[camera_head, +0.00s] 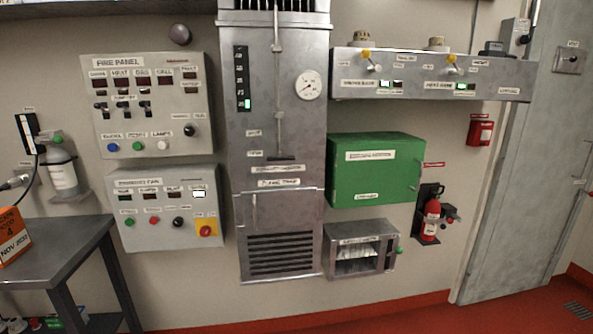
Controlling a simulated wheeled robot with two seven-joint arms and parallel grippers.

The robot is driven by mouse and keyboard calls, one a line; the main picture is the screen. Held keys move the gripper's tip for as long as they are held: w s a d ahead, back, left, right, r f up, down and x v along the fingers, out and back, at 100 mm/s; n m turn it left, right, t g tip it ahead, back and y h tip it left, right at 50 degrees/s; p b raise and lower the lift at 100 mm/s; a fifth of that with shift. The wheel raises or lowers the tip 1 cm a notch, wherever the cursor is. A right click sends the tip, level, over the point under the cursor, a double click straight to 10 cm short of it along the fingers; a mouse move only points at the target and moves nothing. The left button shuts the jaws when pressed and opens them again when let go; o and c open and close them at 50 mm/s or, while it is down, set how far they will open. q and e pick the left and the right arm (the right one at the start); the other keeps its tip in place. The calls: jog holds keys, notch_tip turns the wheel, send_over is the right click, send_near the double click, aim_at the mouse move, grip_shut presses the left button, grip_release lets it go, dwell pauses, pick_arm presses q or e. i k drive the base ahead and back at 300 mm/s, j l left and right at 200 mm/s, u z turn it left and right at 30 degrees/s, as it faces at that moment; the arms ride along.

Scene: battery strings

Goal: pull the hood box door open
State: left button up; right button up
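I cannot read a label that names the hood box for certain. A green wall box (376,170) with white labels on its front is closed, right of the centre. Below it is a small grey metal box (361,251) with a window in its front and a green knob (398,251) at its right side. White items show behind the window, and its front looks closed. Neither of my grippers is in view.
A tall steel cabinet (275,212) with a gauge stands in the middle. The fire panel (152,104) and another control panel hang left of it. A dark metal table (62,250) stands at left. A red extinguisher (431,221) hangs right, near a grey door (530,170).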

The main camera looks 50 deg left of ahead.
aim_at(376, 173)
jog(key=u, duration=1.15)
jog(key=i+l, duration=0.35)
jog(key=l, duration=0.2)
jog(key=i+l+z, duration=0.15)
jog(key=i+l, duration=0.2)
jog(key=l, duration=0.2)
